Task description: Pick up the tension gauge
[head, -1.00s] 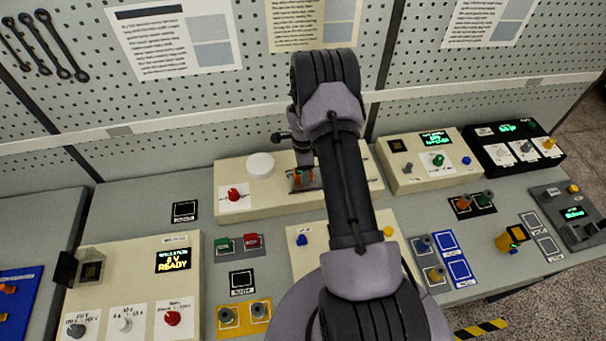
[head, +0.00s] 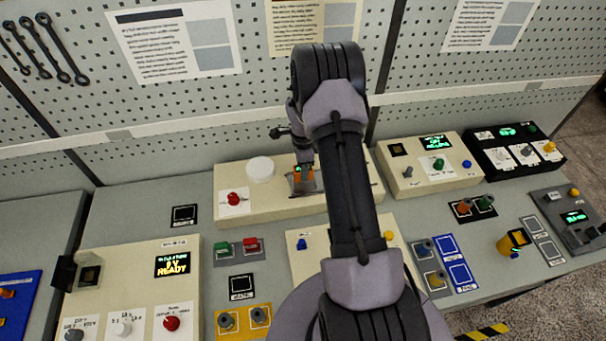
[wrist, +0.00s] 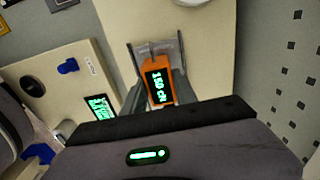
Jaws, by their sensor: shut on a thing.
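The tension gauge (wrist: 158,80) is a small orange block with a lit green display reading about 150 cN. My gripper (wrist: 157,88) is shut on it, with one grey finger on each side in the wrist view. A clear or silvery holder (wrist: 157,50) shows just beyond and under the gauge; I cannot tell whether the two still touch. In the head view the gauge (head: 302,173) shows as a bit of orange below my wrist, over the long beige console (head: 268,208) at the back. My arm hides part of that console.
A white round knob (head: 260,168) and a red knob (head: 233,198) stand left of the gauge on the console. The pegboard wall (head: 220,100) rises close behind. Other control boxes stand right and front left, with a yellow device (head: 511,242) at the right.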

